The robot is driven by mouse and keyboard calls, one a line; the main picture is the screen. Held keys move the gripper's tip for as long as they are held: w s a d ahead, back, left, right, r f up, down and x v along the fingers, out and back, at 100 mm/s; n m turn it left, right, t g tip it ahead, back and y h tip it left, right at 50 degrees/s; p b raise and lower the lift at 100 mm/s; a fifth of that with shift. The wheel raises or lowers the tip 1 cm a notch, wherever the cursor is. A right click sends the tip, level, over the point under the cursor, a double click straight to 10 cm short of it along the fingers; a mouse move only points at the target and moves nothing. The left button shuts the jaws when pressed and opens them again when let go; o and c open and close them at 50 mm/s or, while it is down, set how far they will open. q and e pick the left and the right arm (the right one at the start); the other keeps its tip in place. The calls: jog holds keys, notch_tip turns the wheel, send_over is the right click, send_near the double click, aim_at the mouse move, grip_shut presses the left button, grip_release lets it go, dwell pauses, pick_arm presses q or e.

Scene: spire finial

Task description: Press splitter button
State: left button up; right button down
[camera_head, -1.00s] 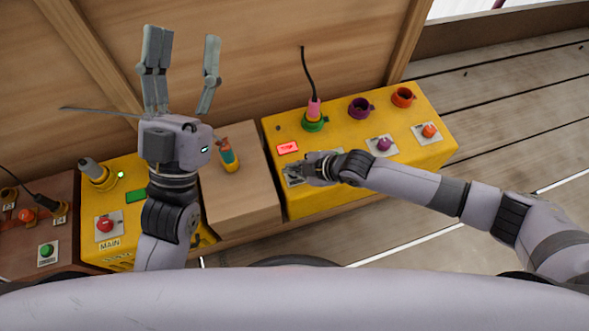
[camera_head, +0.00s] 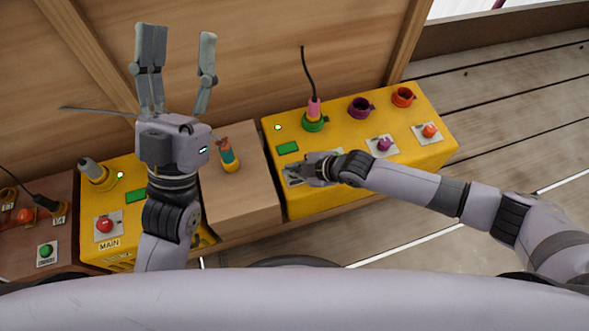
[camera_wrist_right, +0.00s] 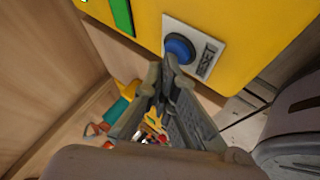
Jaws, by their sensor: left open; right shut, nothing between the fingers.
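The yellow splitter box (camera_head: 390,122) at the right carries sockets, a small display (camera_head: 288,148) that is green, and a small lamp (camera_head: 278,127) that is lit white. The right wrist view shows a blue button (camera_wrist_right: 179,47) on a white plate (camera_wrist_right: 207,60) marked RESET. My right gripper (camera_head: 297,172) is shut and empty over this plate and hides the button in the head view. In the right wrist view its fingertips (camera_wrist_right: 168,66) overlap the button's lower edge and look to be against it. My left gripper (camera_head: 180,38) is open and empty, raised in front of the wooden wall.
A pink plug sits in the green socket (camera_head: 313,123). Purple (camera_head: 384,144) and orange (camera_head: 429,131) buttons lie right of my right gripper. A wooden block (camera_head: 250,195) bears an orange-and-teal item (camera_head: 230,157). The yellow MAIN box (camera_head: 128,238) has a red button (camera_head: 104,226).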

pick_arm(q)
jog(key=shift+s+r, duration=0.15)
jog(key=shift+s, duration=0.1)
pick_arm(e)
jog(key=shift+f, duration=0.15)
pick_arm(q)
jog(key=shift+w, duration=0.1)
pick_arm(e)
jog(key=shift+r+p, duration=0.4)
jog(key=shift+r, duration=0.05)
jog(key=shift+r+p, duration=0.4)
pick_arm(q)
jog(key=w+f+g+y, duration=0.1)
jog(key=w+f+g, duration=0.3)
jog(key=f, duration=0.1)
jog(key=shift+w+d+f+y, duration=0.2)
jog(key=shift+w+f+y, duration=0.05)
jog(key=shift+w+y, duration=0.05)
